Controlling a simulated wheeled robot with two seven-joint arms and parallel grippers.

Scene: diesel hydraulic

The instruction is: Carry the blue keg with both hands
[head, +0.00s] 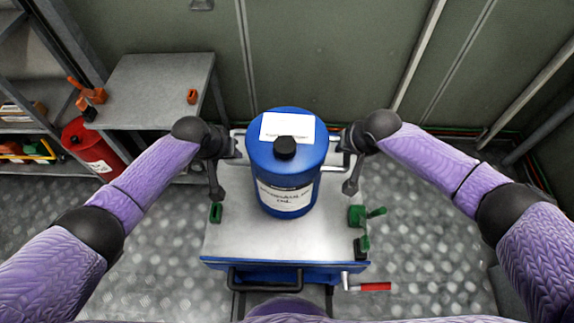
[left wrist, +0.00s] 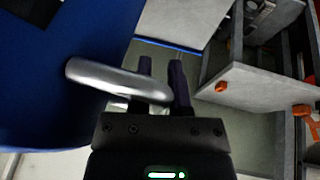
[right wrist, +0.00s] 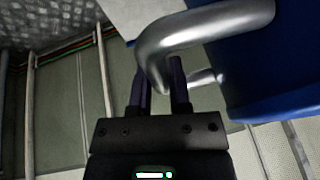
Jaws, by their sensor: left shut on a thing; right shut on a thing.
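The blue keg (head: 290,165) has a black cap, a white label on top and a label on its front. It is upright over the grey top of a blue cart (head: 235,240); I cannot tell whether it touches the top. My left gripper (left wrist: 162,85) is shut on the keg's silver handle (left wrist: 110,78) at its left side. My right gripper (right wrist: 160,85) is shut on the other silver handle (right wrist: 200,28) at its right side. In the head view the fingers are largely hidden by my wrists. The keg's blue wall also shows in both wrist views.
Small green items (head: 357,215) lie on the cart's right side, and another (head: 215,212) at its left. A grey table (head: 150,85) with orange items stands at the left, with a red canister (head: 92,150) beside it. Metal walls stand close behind; patterned floor is clear either side.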

